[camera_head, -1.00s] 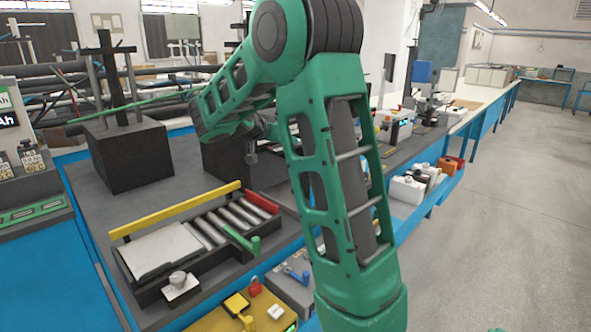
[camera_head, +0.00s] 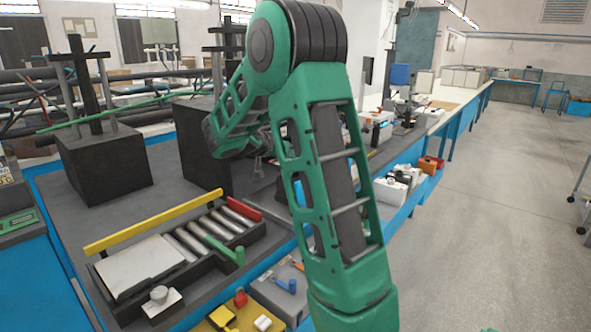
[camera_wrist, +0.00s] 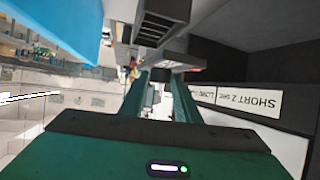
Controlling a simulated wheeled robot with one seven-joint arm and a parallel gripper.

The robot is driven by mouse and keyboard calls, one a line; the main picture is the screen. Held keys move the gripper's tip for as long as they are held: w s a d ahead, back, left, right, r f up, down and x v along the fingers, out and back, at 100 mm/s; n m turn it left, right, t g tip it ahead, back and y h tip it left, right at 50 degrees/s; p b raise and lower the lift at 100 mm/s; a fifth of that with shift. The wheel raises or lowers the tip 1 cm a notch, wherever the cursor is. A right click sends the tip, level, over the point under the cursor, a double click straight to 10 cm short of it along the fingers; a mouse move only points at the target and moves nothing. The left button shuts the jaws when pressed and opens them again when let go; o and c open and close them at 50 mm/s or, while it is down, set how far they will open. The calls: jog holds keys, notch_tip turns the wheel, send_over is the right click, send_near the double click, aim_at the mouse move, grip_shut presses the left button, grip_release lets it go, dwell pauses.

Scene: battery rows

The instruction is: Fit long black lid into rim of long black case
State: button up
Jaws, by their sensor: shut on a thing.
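My gripper (camera_wrist: 160,75) shows in the wrist view as two green fingers reaching away from the camera. They are shut on a dark grey-black piece at their tips, which looks like the long black lid (camera_wrist: 186,62); only part of it shows. A black slotted part (camera_wrist: 154,28) lies just beyond it, apparently apart from the fingers; I cannot tell whether it is the long black case. In the head view my green arm hides the gripper and whatever it holds.
A black roller tray (camera_head: 205,268) with a white plate and yellow rail lies at the bench front. Black blocks (camera_head: 108,165) stand behind it. A yellow box (camera_head: 215,318) sits in front. White labels (camera_wrist: 250,100) mark a dark surface in the wrist view.

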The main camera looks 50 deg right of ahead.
jog(key=d, duration=0.1)
jog(key=d+f, duration=0.2)
jog(key=d, duration=0.1)
jog(key=shift+s+f, duration=0.2)
jog(key=shift+s, duration=0.15)
notch_tip(320, 180, down, 4)
jog(key=shift+r, duration=0.25)
jog(key=shift+c, duration=0.4)
jog(key=shift+a+f, duration=0.1)
jog(key=shift+f, duration=0.35)
grip_shut()
jog(key=o, duration=1.1)
grip_release()
jog(key=shift+s+f, duration=0.1)
jog(key=shift+f, duration=0.05)
jog(key=shift+o, duration=0.2)
jog(key=shift+a, duration=0.1)
jog(key=v, duration=1.2)
jog(key=shift+d+r, duration=0.2)
jog(key=shift+r, duration=0.15)
jog(key=shift+d, duration=0.1)
